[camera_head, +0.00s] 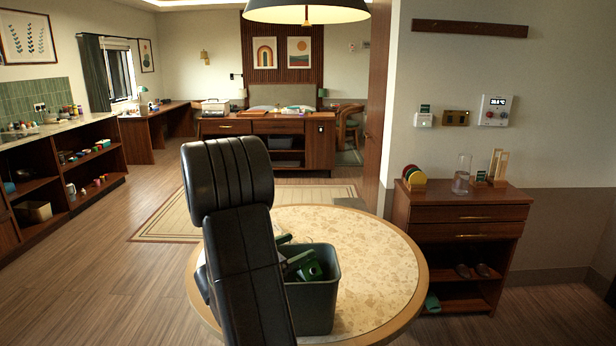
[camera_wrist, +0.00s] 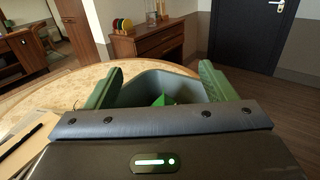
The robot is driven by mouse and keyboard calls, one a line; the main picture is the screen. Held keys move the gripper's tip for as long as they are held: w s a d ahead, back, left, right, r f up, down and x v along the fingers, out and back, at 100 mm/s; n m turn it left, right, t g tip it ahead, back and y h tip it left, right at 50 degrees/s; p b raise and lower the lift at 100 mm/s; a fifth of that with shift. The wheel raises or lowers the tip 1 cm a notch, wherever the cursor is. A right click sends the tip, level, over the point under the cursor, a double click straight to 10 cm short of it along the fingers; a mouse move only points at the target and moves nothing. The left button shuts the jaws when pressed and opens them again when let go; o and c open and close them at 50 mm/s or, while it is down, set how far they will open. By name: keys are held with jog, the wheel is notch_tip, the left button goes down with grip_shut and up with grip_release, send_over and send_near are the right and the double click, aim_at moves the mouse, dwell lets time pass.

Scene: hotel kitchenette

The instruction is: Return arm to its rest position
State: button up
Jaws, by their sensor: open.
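My black arm stands upright in the middle of the head view and hides part of the round speckled table (camera_head: 375,270). My gripper (camera_head: 300,262) is low over a dark grey bin (camera_head: 312,305) on that table. In the wrist view my gripper (camera_wrist: 161,72) is open, with one green finger at each side of the bin's opening (camera_wrist: 155,78). Nothing shows held between the fingers. A small green thing (camera_wrist: 163,100) lies inside the bin, mostly hidden by the gripper body. I cannot tell whether the fingers touch the bin.
A wooden drawer cabinet (camera_head: 462,214) with coloured discs (camera_head: 414,175) and a glass (camera_head: 461,180) on top stands to the right. A lamp (camera_head: 306,10) hangs above. Shelves (camera_head: 95,160) line the left wall. Papers and a dark pen (camera_wrist: 22,138) lie left of my gripper.

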jog(key=x, duration=0.4)
jog(key=shift+w+d+p, duration=0.3)
jog(key=shift+s+a+r+p, duration=0.15)
jog(key=shift+r+p, duration=0.25)
jog(key=shift+r, duration=0.4)
jog(key=shift+f, duration=0.1)
